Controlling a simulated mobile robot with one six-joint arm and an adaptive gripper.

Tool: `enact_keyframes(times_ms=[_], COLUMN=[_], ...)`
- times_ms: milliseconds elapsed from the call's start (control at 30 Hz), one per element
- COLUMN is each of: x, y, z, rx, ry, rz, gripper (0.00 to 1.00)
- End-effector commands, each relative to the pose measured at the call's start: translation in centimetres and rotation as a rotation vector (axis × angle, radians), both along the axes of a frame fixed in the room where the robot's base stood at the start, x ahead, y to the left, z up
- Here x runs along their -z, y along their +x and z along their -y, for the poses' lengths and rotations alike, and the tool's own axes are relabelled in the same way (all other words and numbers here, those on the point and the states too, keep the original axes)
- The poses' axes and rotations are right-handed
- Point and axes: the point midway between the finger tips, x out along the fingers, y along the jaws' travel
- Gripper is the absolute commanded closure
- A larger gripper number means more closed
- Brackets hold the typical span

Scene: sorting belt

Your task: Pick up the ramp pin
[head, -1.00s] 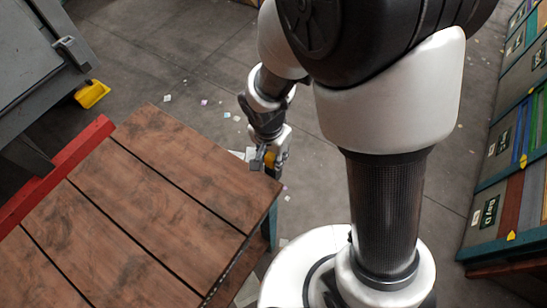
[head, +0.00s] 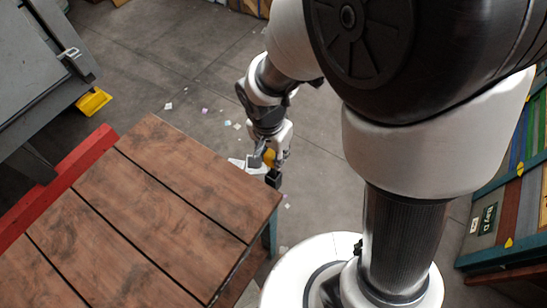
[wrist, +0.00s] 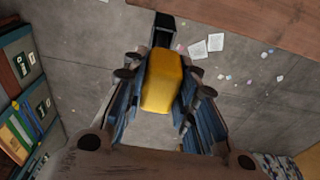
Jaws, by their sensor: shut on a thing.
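The ramp pin, a yellow block-like body with a dark end, is between the fingers of my gripper in the wrist view (wrist: 162,82). Its dark end points away from the palm. In the head view the pin's yellow part (head: 268,157) shows small, with the dark end below it. My gripper (head: 272,164) is shut on the pin and holds it beside the right part of the wooden table's far edge. Its fingers (wrist: 160,95) lie along both sides of the yellow body. The head view does not show the exact height.
The plank table (head: 165,215) has a bare top and a red rail (head: 60,185) along its left side. A yellow object (head: 93,101) lies on the floor by grey machinery. Paper scraps litter the floor. Coloured bays (head: 490,215) stand at the right.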

Motion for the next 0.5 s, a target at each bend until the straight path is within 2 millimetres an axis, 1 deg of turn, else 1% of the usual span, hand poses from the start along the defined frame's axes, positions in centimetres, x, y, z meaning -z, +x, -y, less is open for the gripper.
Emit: enact_keyframes(times_ms=[33, 100, 400, 500], x=[-1.6, -3.2, -9.9, -11.6], y=[0.2, 0.2, 0.1, 0.1], z=[-0.1, -0.1, -0.1, -0.1], rx=[0.0, 0.001, -0.001, 0.001], ry=[0.003, 0.004, 0.002, 0.002], rz=[0.006, 0.007, 0.005, 0.004], gripper=[1.0, 1.0, 1.0, 1.0])
